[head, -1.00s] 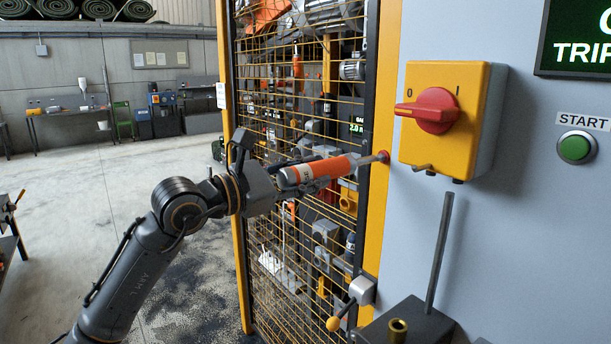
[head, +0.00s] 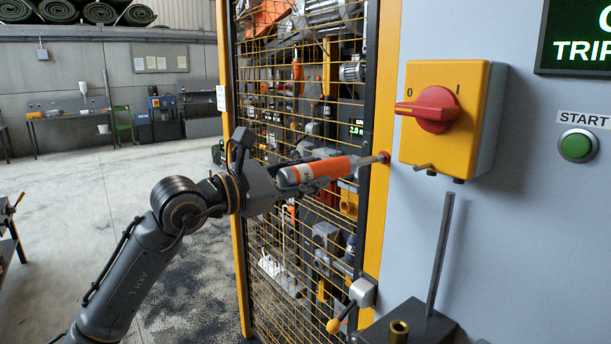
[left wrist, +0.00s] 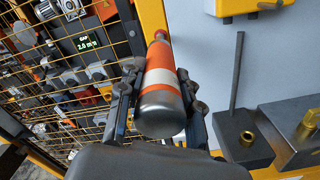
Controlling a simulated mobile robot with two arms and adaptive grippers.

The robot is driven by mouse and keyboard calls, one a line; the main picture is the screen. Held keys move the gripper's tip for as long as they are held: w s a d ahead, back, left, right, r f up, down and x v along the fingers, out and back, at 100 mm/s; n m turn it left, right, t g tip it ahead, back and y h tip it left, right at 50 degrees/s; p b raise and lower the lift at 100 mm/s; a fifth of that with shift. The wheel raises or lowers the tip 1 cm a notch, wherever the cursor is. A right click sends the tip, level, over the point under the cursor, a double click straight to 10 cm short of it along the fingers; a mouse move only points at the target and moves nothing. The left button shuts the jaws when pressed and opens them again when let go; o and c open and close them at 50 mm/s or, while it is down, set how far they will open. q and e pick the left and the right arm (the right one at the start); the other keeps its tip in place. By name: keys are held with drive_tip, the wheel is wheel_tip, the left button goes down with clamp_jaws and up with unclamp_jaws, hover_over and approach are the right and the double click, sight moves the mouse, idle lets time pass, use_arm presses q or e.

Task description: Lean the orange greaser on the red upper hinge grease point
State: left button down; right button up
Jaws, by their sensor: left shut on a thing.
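The orange greaser (head: 330,168) has a white band, a grey rear end and a thin metal nozzle. It is held roughly level, with the nozzle tip at the red upper hinge grease point (head: 384,157) on the yellow post. The tip appears to touch it. My left gripper (head: 288,183) is shut on the greaser's rear part. In the left wrist view, the greaser (left wrist: 162,78) lies between the two fingers (left wrist: 158,105) and points away, its far end hiding most of the grease point. My right gripper is not in view.
A yellow switch box (head: 483,118) with a red rotary handle (head: 432,110) is just right of the grease point. The yellow mesh door (head: 275,225) stands behind the greaser. A dark block with an upright rod (head: 440,255) is below. Open floor (head: 110,210) lies left.

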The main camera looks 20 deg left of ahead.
sight(281, 182)
use_arm(q)
drive_tip(key=shift+f+b, duration=0.1)
drive_tip(key=shift+b, duration=0.75)
idle(1.0)
drive_tip(key=shift+s+a+f+b, duration=0.1)
drive_tip(key=shift+s+a+b, duration=0.2)
drive_tip(key=shift+s+b, duration=0.2)
drive_tip(key=shift+b+v, duration=0.55)
drive_tip(key=shift+v, duration=0.65)
drive_tip(key=shift+b+v, duration=0.5)
drive_tip(key=shift+v, duration=0.4)
drive_tip(key=shift+s+a+r, duration=0.25)
drive_tip(key=shift+s+a, duration=0.25)
drive_tip(key=shift+s, duration=0.05)
